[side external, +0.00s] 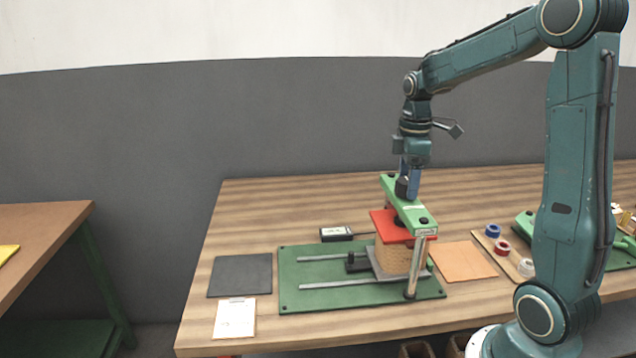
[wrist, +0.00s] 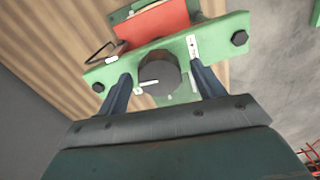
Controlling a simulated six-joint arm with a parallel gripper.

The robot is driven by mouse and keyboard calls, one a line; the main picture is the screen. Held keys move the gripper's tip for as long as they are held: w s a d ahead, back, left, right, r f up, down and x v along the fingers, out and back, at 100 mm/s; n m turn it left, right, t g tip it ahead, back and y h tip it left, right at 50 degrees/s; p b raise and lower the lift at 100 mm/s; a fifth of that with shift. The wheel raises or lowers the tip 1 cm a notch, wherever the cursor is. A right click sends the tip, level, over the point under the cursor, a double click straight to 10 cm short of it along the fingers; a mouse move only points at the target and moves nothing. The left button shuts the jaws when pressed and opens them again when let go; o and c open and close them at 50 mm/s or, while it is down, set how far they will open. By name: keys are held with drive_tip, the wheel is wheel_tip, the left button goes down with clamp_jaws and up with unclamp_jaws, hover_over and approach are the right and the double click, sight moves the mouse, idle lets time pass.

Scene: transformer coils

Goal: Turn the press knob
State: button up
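The press has a green top beam (side external: 416,214) with a black round knob (side external: 401,187) on top. A red plate (side external: 384,226) sits below the beam, over a tan block (side external: 394,259). My gripper (side external: 411,192) points down at the knob from above. In the wrist view, my gripper (wrist: 161,78) is open, with one finger on each side of the knob (wrist: 160,72). A small gap shows between each finger and the knob. The knob has a white pointer line that points left and slightly down there.
The press stands on a green base plate (side external: 300,291) with metal rails on the wooden table. A small dark meter (side external: 336,234), dark mat (side external: 240,275), white paper (side external: 234,318) and orange sheet (side external: 463,262) lie around it. A board with coloured rings (side external: 503,248) is at right.

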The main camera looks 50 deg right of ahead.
sight(407, 182)
drive_tip(key=shift+r, duration=0.1)
wheel_tip(407, 182, up, 14)
drive_tip(key=shift+f, duration=0.2)
idle(0.7)
drive_tip(key=s+a+f+m+t, duration=0.2)
drive_tip(key=s+a+f+m, duration=0.1)
drive_tip(key=s+a, duration=0.4)
drive_tip(key=s+a+f+m+t, duration=0.3)
drive_tip(key=s+a, duration=0.4)
drive_tip(key=a, duration=0.5)
drive_tip(key=shift+a+f+m+t, duration=0.3)
drive_tip(key=shift+a+f+m, duration=0.1)
drive_tip(key=shift+f+m, duration=0.35)
